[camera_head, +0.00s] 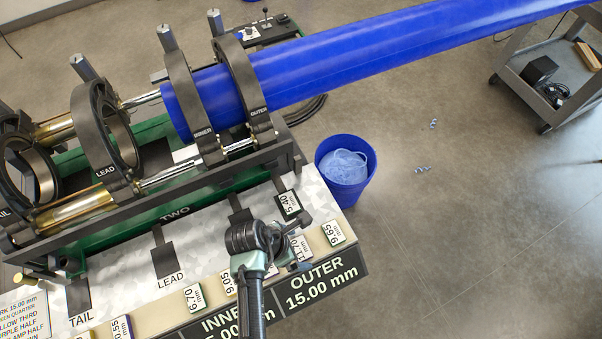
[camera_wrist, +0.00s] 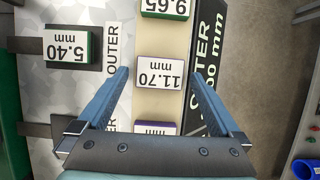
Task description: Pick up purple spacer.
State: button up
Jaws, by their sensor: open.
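A white-faced spacer marked 11.70 mm (camera_wrist: 161,73), with a thin purple-tinted edge, lies on the beige strip in the wrist view. It also shows in the head view (camera_head: 300,247), partly hidden by my gripper. A second block with a darker purple edge (camera_wrist: 155,127) lies nearer my gripper's palm; its label is mostly hidden. I cannot tell for sure which is the purple spacer. My gripper (camera_wrist: 160,76) is open, its fingers in view on either side of the 11.70 block, apart from it. Their height above it is unclear.
Green-edged spacers marked 9.65 (camera_head: 334,233) and 5.40 (camera_head: 288,205) lie close by. Spacers marked 9.05 (camera_head: 228,282) and 6.70 (camera_head: 193,298) lie further left. The clamp rings hold a blue pipe (camera_head: 380,53).

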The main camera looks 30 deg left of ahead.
jog(key=shift+f, duration=0.1)
jog(key=c, duration=1.3)
